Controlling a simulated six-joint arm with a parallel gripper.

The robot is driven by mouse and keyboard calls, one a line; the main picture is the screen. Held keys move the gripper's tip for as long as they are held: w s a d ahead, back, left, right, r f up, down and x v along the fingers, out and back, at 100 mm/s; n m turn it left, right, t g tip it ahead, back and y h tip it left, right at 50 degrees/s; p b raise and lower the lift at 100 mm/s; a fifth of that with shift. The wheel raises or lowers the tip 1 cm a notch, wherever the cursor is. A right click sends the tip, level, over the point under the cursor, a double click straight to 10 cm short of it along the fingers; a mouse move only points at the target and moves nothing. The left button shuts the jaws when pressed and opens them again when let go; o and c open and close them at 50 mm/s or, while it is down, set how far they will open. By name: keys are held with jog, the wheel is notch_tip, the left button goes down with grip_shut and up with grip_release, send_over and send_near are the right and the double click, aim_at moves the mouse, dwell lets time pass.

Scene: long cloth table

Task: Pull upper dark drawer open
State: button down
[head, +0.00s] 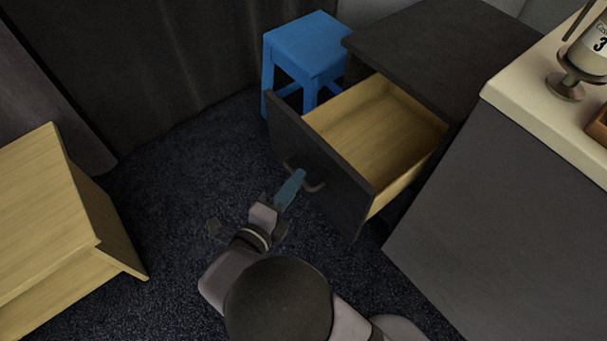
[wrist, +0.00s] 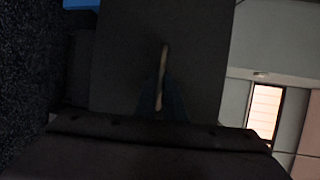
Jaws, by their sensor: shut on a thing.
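The upper dark drawer (head: 330,177) stands pulled well out of the dark cabinet (head: 445,45) in the head view. Its pale wooden inside (head: 375,130) shows and looks empty. A curved handle (head: 316,186) sits on the dark front. My gripper (head: 297,178) is shut on the handle, with its blue fingers covering part of it. In the wrist view the dark drawer front (wrist: 200,60) fills the middle and the handle (wrist: 162,70) runs upright between the dim fingers. The fingertips are dark and hard to make out there.
A blue stool (head: 305,45) stands behind the drawer, beside the cabinet. A light wooden piece of furniture (head: 50,220) is at the left. A long cloth-covered table (head: 500,190) is at the right. Dark carpet (head: 180,180) lies clear between them.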

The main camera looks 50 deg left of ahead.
jog(key=c, duration=1.8)
grip_release()
jog(key=shift+c, duration=0.2)
